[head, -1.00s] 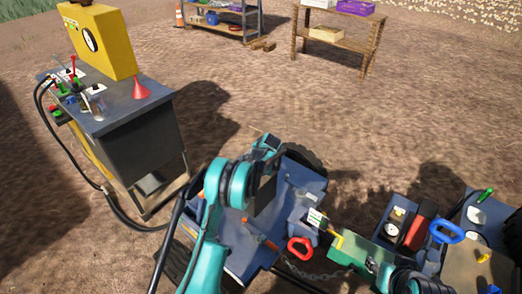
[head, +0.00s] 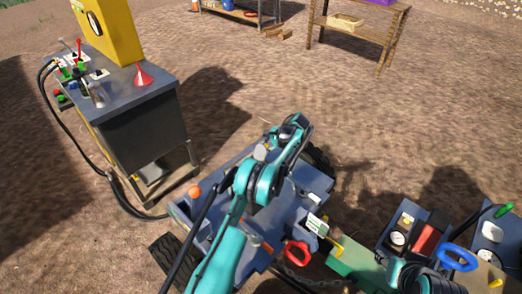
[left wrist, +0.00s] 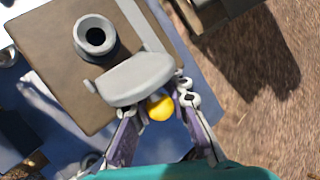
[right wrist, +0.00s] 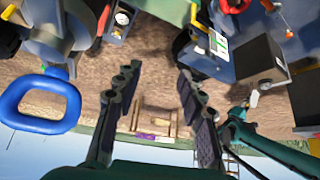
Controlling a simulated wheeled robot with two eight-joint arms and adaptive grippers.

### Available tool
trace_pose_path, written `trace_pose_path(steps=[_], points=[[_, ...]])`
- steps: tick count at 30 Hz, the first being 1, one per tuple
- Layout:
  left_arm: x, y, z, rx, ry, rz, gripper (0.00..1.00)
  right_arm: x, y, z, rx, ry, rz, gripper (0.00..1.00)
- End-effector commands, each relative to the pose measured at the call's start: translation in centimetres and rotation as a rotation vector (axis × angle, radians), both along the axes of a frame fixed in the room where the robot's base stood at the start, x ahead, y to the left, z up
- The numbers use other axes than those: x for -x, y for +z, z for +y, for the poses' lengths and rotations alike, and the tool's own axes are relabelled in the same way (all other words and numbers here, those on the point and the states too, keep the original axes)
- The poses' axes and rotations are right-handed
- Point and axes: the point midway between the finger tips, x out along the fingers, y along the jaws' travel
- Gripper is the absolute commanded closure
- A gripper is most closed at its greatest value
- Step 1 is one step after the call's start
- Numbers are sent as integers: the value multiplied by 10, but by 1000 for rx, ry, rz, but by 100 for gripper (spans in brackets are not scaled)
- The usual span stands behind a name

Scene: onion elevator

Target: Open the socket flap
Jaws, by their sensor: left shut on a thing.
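In the left wrist view, the grey socket flap (left wrist: 135,80) lies beside the round grey socket (left wrist: 95,38), whose dark hole is uncovered. A yellow knob (left wrist: 160,107) shows at the flap's lower edge. My left gripper (left wrist: 160,104) has its fingers on either side of this knob and is shut on it. In the head view my left gripper (head: 293,130) is over the far side of the blue vehicle (head: 290,205), where the arm hides most of the socket box. My right gripper (right wrist: 155,95) has its fingers wide apart with nothing between them.
A yellow and grey machine cabinet (head: 140,125) with a red funnel (head: 143,75) and a hose stands at the left. Open dirt ground lies behind the vehicle.

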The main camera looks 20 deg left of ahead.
Motion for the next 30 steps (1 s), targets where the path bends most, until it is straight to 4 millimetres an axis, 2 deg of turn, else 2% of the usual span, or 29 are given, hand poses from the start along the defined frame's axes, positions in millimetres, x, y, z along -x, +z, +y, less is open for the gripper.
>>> trace_pose_path(steps=[1, 17, 18, 20, 30], points=[[1, -4, -5, 5, -1, 15, 100, 0, -1, 0, 0, 0, 0, 60], [1, -5, -5, -4, 0, 38, 100, 0, -2, 0, 0, 0, 0, 60], [1, -5, -5, -4, 0, 38, 81, 0, -2, 0, 0, 0, 0, 60], [1, -5, -5, -4, 0, 38, 65, 0, -2, 0, 0, 0, 0, 60], [0, -1, -3, -9, 1, 34, 65, 0, -2, 0, 0, 0, 0, 60]])
